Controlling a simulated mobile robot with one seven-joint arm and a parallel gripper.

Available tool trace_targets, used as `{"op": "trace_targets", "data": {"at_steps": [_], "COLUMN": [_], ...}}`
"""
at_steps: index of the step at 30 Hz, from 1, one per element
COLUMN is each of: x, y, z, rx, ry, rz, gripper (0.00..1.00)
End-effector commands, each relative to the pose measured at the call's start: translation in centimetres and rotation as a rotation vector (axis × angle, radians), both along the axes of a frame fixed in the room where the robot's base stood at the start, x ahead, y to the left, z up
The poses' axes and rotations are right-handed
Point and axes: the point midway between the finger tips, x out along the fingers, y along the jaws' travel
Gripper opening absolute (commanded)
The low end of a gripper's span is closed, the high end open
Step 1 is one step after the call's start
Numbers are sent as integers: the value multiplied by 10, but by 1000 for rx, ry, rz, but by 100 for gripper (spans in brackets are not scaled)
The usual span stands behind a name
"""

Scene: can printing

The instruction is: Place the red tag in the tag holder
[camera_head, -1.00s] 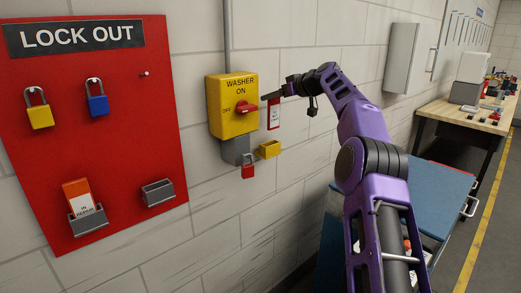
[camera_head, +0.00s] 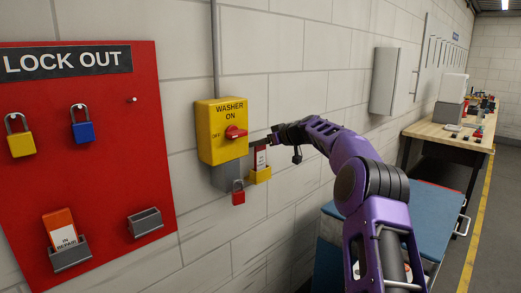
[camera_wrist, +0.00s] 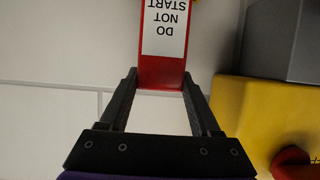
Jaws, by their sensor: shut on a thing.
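The red tag (camera_head: 260,158) has a white label and hangs upright from my gripper (camera_head: 270,139). In the wrist view, the tag (camera_wrist: 163,72) reads "DO NOT START" upside down, and its near end is between the fingertips of my gripper (camera_wrist: 161,78). The small yellow tag holder (camera_head: 261,176) is on the wall, right of and below the yellow washer switch box (camera_head: 220,144). The tag's lower end meets the holder's top in the head view. How deep it sits in the holder is hidden.
A red padlock (camera_head: 238,193) hangs below the switch box, left of the holder. The red LOCK OUT board (camera_head: 110,180) is at left with padlocks, an orange tag (camera_head: 60,230) and a grey holder (camera_head: 145,222). A blue-topped cabinet (camera_head: 437,208) stands at right.

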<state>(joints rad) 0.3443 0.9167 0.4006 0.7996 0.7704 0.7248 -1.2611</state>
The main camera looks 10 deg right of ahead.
Motion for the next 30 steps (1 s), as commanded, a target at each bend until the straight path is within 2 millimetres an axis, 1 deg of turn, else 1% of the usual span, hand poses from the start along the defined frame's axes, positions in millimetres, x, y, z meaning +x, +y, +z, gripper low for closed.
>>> {"op": "trace_targets", "data": {"at_steps": [1,3,10,14,15,17,18,19,20,27,30], "x": [0,0,0,0,0,0,0,0,0,0,0], "y": [-1,-1,0,0,0,0,0,0,0,0,0], "z": [-10,-17,-17,-21,-20,-19,-19,-19,-19,-19,-16], "rx": [1,0,0,-2,-2,-1,-1,-1,-1,-1,-1], "ry": [3,2,0,0,0,0,0,0,0,1,1], "rz": [-1,0,-1,-1,-1,0,0,0,0,-1,0], "gripper": [0,0,0,0,69,80,87,93,94,94,94]}}
